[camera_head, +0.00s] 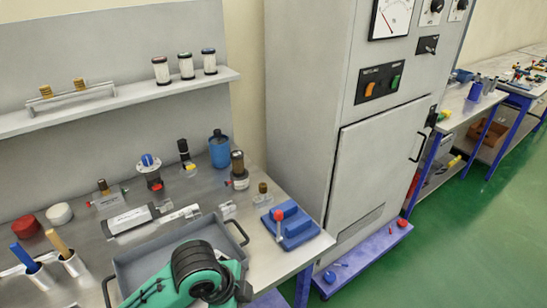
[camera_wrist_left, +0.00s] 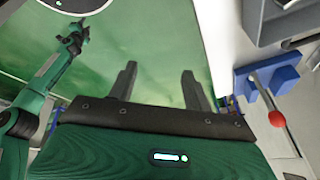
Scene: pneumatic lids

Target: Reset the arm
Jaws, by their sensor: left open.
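My left arm (camera_head: 170,293), green with black joints, comes in at the bottom of the head view, in front of the grey tray. Its fingertips cannot be made out there. In the left wrist view my left gripper (camera_wrist_left: 158,70) has its two dark fingers wide apart, with nothing between them and green floor behind.
A grey tray (camera_head: 128,262) lies at the bench front. A red lid (camera_head: 26,227), white lid (camera_head: 59,214), blue bottle (camera_head: 219,150) and several fittings stand on the bench. A shelf (camera_head: 130,98) holds small jars.

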